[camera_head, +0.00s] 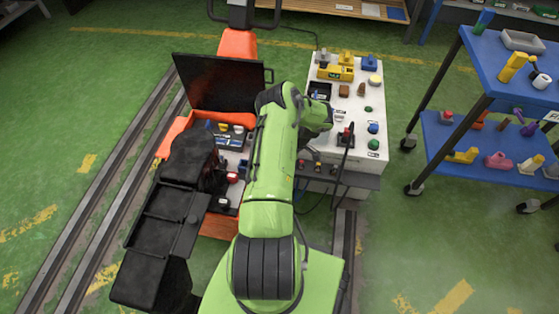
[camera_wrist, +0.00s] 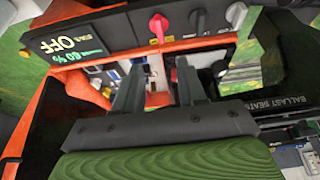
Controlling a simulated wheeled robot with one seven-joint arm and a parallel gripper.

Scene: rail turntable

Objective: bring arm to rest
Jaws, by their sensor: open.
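My green arm (camera_head: 268,170) reaches up through the middle of the head view and bends right at its top, over the white bench. In that view I cannot make out the fingers. In the wrist view my gripper (camera_wrist: 160,72) shows two dark fingers, apart, with nothing seen held between them. Beyond the fingers is an orange machine (camera_wrist: 75,20) with a panel reading OFF and a red knob (camera_wrist: 158,27). A dark label reading BALLAST SEATED (camera_wrist: 288,88) is at the right.
In the head view, the orange machine (camera_head: 238,45) with a raised black panel (camera_head: 220,84) stands left of my arm. The white bench (camera_head: 352,105) holds small parts. A blue-shelved cart (camera_head: 500,80) stands right. Rails (camera_head: 110,170) run along the left. Green floor is clear at lower right.

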